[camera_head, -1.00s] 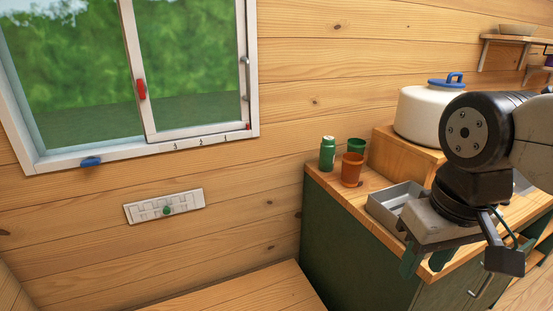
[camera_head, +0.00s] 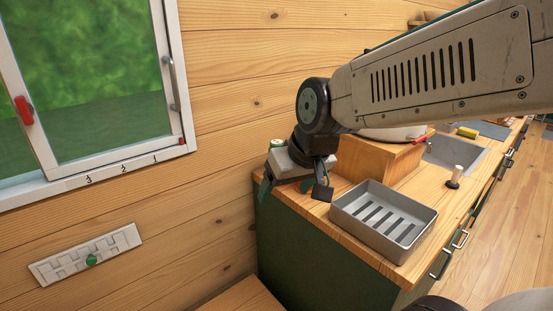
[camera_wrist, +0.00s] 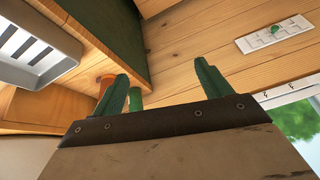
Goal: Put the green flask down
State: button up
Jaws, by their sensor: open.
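The green flask shows only as its pale-capped top (camera_head: 277,145) in the head view, at the back left of the wooden counter (camera_head: 345,223). My arm's end hides the rest of it. My gripper (camera_head: 286,188) is open in front of it, over the counter's left end. In the wrist view my green fingers (camera_wrist: 161,88) are spread apart, with nothing clearly held between them. A green object (camera_wrist: 135,98) shows beside the left finger there; I cannot tell whether it is the flask or the green cup. An orange cup (camera_wrist: 105,84) is partly hidden behind that finger.
A grey slotted tray (camera_head: 385,222) sits on the counter right of my gripper. A wooden block (camera_head: 378,160) stands behind it, with a sink (camera_head: 455,154) further right. The wooden wall and window are at left. A white panel with a green knob (camera_head: 88,258) is on the wall.

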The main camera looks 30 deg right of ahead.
jog(key=w+d+f+m+t+h, duration=0.1)
jog(key=w+d, duration=0.4)
jog(key=w, duration=0.5)
jog(key=w+d+f+m+t+h, duration=0.2)
jog(key=w+d+f+t+h, duration=0.1)
jog(key=w, duration=0.8)
jog(key=w+d+f+m+t+h, duration=0.1)
jog(key=w+d+f+t+h, duration=0.1)
jog(key=w+d, duration=0.4)
jog(key=w+f+t, duration=0.1)
jog(key=w+f, duration=0.1)
jog(key=w, duration=0.2)
jog(key=shift+w+d, duration=0.15)
jog(key=shift+d, duration=0.2)
jog(key=shift+r, duration=0.15)
jog(key=c, duration=1.4)
